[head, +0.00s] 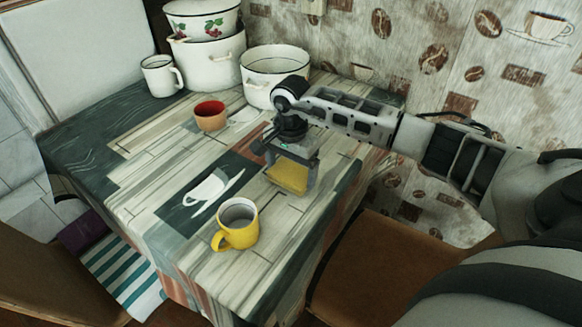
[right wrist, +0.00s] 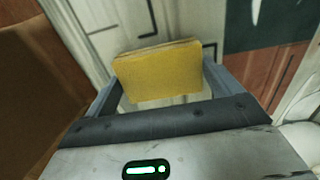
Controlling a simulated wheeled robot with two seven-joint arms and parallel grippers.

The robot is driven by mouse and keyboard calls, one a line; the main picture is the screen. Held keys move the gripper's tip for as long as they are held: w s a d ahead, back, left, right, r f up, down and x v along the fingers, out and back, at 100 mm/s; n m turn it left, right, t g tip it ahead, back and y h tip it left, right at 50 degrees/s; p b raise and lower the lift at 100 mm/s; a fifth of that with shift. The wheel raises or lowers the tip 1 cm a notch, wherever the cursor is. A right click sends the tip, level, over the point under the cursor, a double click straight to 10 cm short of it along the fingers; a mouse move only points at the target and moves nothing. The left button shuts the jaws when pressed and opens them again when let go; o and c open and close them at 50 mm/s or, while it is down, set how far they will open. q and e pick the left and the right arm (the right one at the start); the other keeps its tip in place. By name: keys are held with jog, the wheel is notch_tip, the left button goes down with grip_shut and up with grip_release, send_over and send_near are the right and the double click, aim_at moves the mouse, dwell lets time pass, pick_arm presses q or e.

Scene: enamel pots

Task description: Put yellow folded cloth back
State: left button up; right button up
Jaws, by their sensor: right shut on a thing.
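The yellow folded cloth (head: 287,177) is a small flat rectangle at the right side of the table. It also shows in the right wrist view (right wrist: 158,72), upright between the two fingers. My right gripper (head: 290,172) is shut on the cloth, above or near the tabletop; I cannot tell whether the cloth touches the table. The right wrist view also shows the right gripper's fingers (right wrist: 160,82) on both sides of the cloth. My left gripper is not in view.
A yellow mug (head: 238,226) stands near the front of the table (head: 130,190). A red-brown cup (head: 210,116) stands farther back. White enamel pots (head: 212,62) and a white mug (head: 160,75) stand along the back. A brown chair seat (head: 385,265) is at the right.

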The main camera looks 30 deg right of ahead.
aim_at(291, 172)
jog(key=shift+f, duration=0.25)
jog(key=o, duration=0.6)
jog(key=shift+r, duration=0.1)
notch_tip(291, 172, up, 12)
jog(key=shift+r+b, duration=0.2)
jog(key=shift+b, duration=0.15)
